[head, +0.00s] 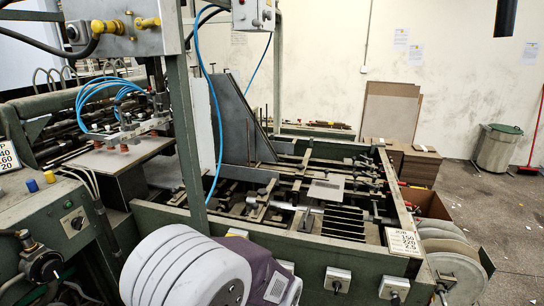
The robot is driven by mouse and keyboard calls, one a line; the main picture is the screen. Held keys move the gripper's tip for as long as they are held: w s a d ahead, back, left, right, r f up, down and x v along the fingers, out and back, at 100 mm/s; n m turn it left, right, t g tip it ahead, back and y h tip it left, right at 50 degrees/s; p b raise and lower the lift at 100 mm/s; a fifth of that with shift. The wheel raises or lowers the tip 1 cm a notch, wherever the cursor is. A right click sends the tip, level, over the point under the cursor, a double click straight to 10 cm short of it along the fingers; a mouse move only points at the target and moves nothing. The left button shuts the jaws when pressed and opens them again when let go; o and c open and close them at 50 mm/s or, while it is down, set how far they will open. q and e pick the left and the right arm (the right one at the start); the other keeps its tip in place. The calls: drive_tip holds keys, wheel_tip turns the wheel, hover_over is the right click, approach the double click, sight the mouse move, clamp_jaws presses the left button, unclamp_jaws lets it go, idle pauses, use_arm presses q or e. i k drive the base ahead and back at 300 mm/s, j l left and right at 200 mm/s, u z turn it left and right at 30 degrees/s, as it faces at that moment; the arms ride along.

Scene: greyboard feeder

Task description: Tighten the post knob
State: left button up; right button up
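Neither of my grippers shows in the head view. I cannot tell for certain which part is the post knob. A green vertical post (187,130) stands left of the middle, in front of the feeder bed. Black rotary knobs on pale plates sit along the green front beam: one near the middle (337,281) and one farther right (394,291). Another dark knob (76,223) is on the left console. Whether any knob is loose or tight cannot be seen.
Blue hoses (207,80) hang by the post. Yellow-ended fittings (110,27) sit at upper left. Board stacks (420,164) and a bin (497,148) stand at right. Floor at far right is mostly open.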

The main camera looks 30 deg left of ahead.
sight(300, 167)
drive_tip(key=i+u, duration=0.2)
drive_tip(key=u, duration=0.85)
